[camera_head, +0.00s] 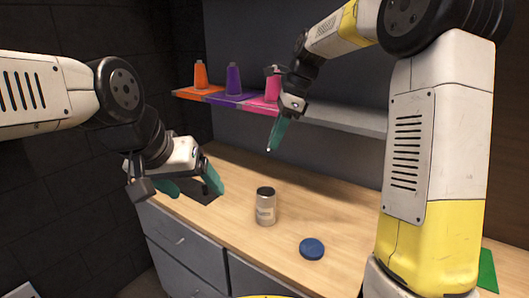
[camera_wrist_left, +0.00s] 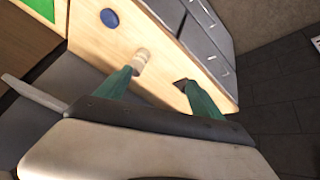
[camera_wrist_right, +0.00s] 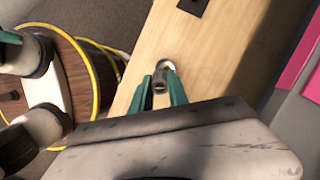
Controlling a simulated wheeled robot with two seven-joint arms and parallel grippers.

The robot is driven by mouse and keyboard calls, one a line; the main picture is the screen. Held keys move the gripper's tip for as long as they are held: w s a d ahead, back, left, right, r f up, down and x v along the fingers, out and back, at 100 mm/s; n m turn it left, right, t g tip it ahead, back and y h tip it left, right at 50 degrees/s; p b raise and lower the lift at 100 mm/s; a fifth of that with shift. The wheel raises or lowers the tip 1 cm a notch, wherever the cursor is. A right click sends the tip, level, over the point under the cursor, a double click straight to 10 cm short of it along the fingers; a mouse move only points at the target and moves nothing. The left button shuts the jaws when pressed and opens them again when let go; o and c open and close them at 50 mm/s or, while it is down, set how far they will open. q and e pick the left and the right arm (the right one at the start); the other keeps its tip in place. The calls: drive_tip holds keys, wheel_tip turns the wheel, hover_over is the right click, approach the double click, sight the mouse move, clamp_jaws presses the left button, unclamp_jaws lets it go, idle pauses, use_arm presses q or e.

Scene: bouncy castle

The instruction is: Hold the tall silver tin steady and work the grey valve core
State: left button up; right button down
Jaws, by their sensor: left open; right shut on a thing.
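The tall silver tin (camera_head: 265,209) stands upright on the wooden worktop, dark at its top. It also shows in the left wrist view (camera_wrist_left: 142,58), beyond one fingertip. My left gripper (camera_head: 195,183) is open and empty, to the left of the tin and apart from it. My right gripper (camera_head: 273,143) is above the tin. In the right wrist view its green fingers are shut on a small grey piece (camera_wrist_right: 159,79), which looks like the valve core. The tin's pale round top (camera_wrist_right: 166,65) shows behind that piece. The head view hides the held piece.
A blue disc (camera_head: 312,249) lies right of the tin. A dark square pad (camera_head: 206,197) lies near my left gripper. A green mat (camera_head: 487,271) is at far right. A wall shelf (camera_head: 345,118) holds orange, purple and pink spools. Grey drawers (camera_head: 185,245) are below the worktop.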

use_arm(q)
drive_tip(key=w+d+f+n+g+h, duration=0.2)
drive_tip(key=d+f+n+g+h, duration=0.2)
drive_tip(key=d+f+n, duration=0.15)
drive_tip(key=n+t+h, duration=0.5)
drive_tip(key=n, duration=1.4)
approach(259, 208)
drive_tip(key=shift+w+d+f, duration=0.35)
drive_tip(key=shift+w+d, duration=0.05)
drive_tip(key=shift+w, duration=0.05)
drive_tip(key=shift+n, duration=0.25)
drive_tip(key=x, duration=1.2)
drive_tip(key=shift+a, duration=0.1)
drive_tip(key=shift+c, duration=0.3)
